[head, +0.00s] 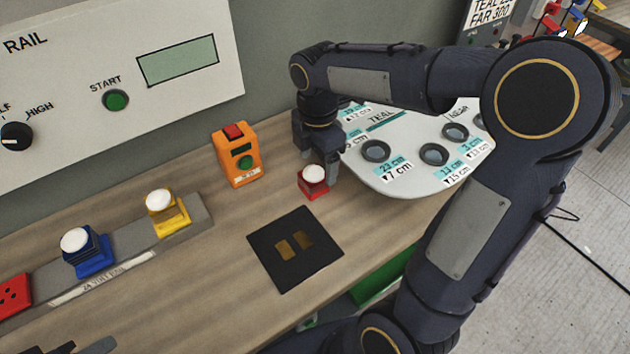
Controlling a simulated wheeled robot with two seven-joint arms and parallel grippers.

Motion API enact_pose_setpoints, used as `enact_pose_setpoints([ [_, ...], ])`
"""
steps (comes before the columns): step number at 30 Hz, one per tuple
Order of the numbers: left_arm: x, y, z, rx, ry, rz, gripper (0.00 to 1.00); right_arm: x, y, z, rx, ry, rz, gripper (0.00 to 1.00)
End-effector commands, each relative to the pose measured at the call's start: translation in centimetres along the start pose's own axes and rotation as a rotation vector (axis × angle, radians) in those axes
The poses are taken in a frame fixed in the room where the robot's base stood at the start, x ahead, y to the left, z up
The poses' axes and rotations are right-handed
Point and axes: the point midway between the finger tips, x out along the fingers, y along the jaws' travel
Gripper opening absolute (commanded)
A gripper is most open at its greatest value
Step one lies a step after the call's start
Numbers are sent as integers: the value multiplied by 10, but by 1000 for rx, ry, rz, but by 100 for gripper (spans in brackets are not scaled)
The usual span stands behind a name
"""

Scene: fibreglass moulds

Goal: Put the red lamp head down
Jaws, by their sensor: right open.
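The red lamp head (313,188), a small red block with a white dome on top, stands upright on the wooden bench, between the orange device and the white board. My right gripper (326,172) points down right behind and beside it, with its fingers partly hidden by the lamp head. The jaws are open; I cannot tell whether a finger still touches the lamp. My left gripper is not clearly in view; a dark piece shows at the bottom left edge.
A black mat (270,262) with two brass pads lies in front of the lamp. A grey rack (190,232) at left carries a blue lamp head (85,250) and a yellow one (166,213). The orange device (236,156) and white board (400,178) with round holes stand near my right gripper.

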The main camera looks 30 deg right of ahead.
Motion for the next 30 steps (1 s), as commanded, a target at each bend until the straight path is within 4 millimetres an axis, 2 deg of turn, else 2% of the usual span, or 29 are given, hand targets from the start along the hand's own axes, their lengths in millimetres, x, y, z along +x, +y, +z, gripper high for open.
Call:
enact_pose_setpoints([
  [9,0,0,0,0,0,0,36,45,0,0,2,2,-4,73],
  [19,0,0,0,0,0,0,36,51,0,0,3,2,0,71],
  [30,0,0,0,0,0,0,36,51,0,0,3,2,0,23],
])
